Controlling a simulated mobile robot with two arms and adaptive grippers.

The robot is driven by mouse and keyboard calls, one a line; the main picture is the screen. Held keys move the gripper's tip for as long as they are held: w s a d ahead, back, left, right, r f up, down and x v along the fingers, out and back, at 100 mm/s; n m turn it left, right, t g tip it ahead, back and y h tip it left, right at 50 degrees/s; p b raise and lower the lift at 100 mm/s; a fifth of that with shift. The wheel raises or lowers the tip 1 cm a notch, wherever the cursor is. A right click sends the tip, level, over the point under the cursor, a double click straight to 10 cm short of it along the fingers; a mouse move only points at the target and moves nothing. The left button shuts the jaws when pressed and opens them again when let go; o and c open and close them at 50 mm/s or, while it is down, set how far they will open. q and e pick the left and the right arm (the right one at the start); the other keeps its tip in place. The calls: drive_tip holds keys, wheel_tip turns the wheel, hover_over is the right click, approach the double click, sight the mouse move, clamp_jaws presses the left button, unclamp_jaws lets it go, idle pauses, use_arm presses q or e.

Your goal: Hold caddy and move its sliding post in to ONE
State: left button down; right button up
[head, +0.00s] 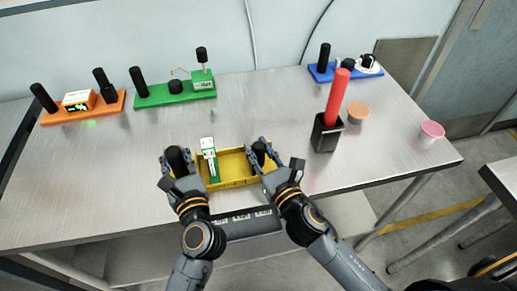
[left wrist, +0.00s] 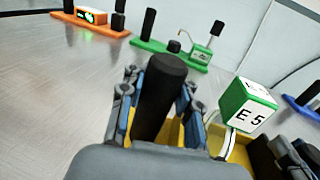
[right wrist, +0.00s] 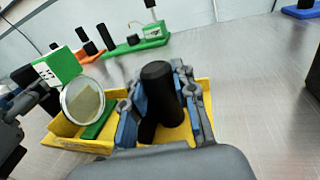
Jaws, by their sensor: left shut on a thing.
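A yellow caddy (head: 238,182) sits near the table's front edge, with a black post at each end. My left gripper (head: 176,158) is shut on the left black post (left wrist: 160,95), with a finger on each side. My right gripper (head: 262,152) has its fingers around the right black post (right wrist: 160,92); whether they press on it is unclear. A green and white module (head: 210,162) stands in the caddy between the posts. Its cube (left wrist: 245,105) reads "E 5", and a round lens-like disc (right wrist: 82,102) shows on it. The word ONE is not readable.
Behind are an orange base (head: 85,110), a green base (head: 175,97) and a blue base (head: 340,75) with black posts. A black holder (head: 325,135) with a red rod (head: 337,98), an orange cup (head: 358,114) and a pink cup (head: 432,131) stand right. A dark labelled strip (head: 245,224) lies in front.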

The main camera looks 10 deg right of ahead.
clamp_jaws()
drive_tip(key=shift+s+a, duration=0.1)
drive_tip(key=shift+a, duration=2.4)
drive_tip(key=o, duration=0.8)
unclamp_jaws()
drive_tip(key=v, duration=1.2)
drive_tip(key=shift+f, duration=0.1)
